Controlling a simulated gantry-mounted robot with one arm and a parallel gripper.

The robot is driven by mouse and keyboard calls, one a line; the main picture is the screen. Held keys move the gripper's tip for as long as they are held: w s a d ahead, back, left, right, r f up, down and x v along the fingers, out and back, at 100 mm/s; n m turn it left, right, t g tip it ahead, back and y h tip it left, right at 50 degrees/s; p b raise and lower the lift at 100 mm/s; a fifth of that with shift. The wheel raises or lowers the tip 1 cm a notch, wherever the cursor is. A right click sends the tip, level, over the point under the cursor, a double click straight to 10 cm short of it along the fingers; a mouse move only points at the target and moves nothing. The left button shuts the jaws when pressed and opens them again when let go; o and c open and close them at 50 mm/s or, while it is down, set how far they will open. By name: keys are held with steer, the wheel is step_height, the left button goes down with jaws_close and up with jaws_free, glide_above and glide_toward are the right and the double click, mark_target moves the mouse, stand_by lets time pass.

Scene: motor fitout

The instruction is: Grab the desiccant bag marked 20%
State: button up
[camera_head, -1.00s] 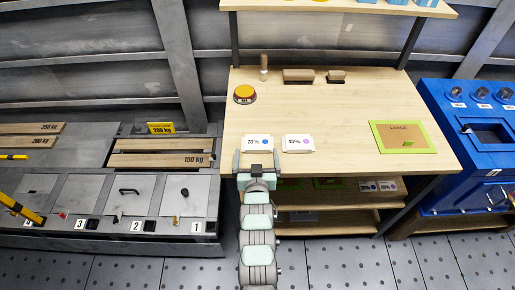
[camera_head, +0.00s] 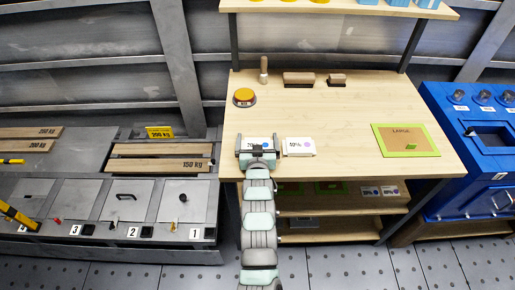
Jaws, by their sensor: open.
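Two white desiccant bags lie side by side near the front edge of the wooden workbench (camera_head: 345,125). The left bag (camera_head: 256,142) has a blue dot, and its figure is partly covered; it looks like 70% or 20%. The right bag (camera_head: 300,146) has a purple dot and seems to read 10%, too small to be sure. My gripper (camera_head: 257,154) is open at the front of the left bag, with its jaws toward the bag's two sides. I cannot tell whether it touches the bag.
Two small white labelled packets (camera_head: 379,191) lie on the shelf below. A yellow button (camera_head: 244,97), a stamp (camera_head: 263,69) and brown blocks (camera_head: 299,79) stand further back. A green-edged board (camera_head: 405,140) lies right. A blue machine (camera_head: 480,150) stands beside the bench.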

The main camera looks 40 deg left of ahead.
steer(key=c, duration=1.5)
steer(key=shift+o, duration=0.2)
